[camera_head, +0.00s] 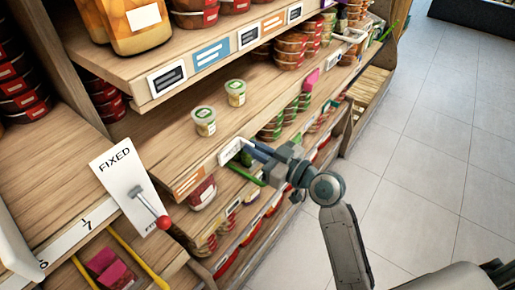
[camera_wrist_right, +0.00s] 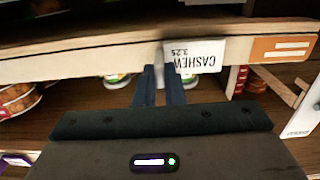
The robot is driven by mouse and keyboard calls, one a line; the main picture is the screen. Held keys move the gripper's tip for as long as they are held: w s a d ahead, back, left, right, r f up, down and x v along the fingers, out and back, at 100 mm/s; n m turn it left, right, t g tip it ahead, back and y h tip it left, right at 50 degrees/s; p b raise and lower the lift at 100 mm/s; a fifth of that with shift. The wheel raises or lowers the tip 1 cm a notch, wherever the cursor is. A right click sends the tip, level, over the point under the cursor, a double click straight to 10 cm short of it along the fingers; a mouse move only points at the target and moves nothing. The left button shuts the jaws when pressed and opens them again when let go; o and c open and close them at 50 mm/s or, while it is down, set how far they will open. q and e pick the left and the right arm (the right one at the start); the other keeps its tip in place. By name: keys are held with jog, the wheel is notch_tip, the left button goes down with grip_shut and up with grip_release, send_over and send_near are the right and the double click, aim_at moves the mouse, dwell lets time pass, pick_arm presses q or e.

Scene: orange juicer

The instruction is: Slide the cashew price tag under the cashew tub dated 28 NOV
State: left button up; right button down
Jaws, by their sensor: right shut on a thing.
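The white cashew price tag (camera_head: 231,150) is at the front edge of the middle shelf. In the right wrist view the tag (camera_wrist_right: 198,56) reads CASHEW 3.25 upside down. My right gripper (camera_head: 252,149) is shut on the tag's end; its two fingers (camera_wrist_right: 160,86) reach the tag's edge in the wrist view. Two small clear tubs with green and white lids stand on the shelf behind it: a nearer tub (camera_head: 204,122) and a farther tub (camera_head: 236,93). Their dates are too small to read. The tag is in front of both tubs, not under either. My left gripper is out of view.
Several stacked tubs (camera_head: 290,50) stand farther along the shelf. An orange label (camera_head: 187,183) is on the shelf edge beside the tag. The upper shelf's edge (camera_head: 150,85) overhangs. A FIXED sign (camera_head: 122,180) stands at left. Bare shelf (camera_head: 165,130) lies left of the tubs.

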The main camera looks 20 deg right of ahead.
jog(key=c, duration=1.5)
grip_release()
jog(key=shift+w+d, duration=0.1)
jog(key=shift+d, duration=0.1)
pick_arm(q)
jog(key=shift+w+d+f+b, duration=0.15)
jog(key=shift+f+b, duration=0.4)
jog(key=shift+b, duration=0.05)
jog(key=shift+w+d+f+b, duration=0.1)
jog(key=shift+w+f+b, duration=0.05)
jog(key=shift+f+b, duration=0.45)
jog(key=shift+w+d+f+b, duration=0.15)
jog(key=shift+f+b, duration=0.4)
pick_arm(e)
jog(key=shift+v, duration=5.35)
jog(key=shift+a, duration=0.15)
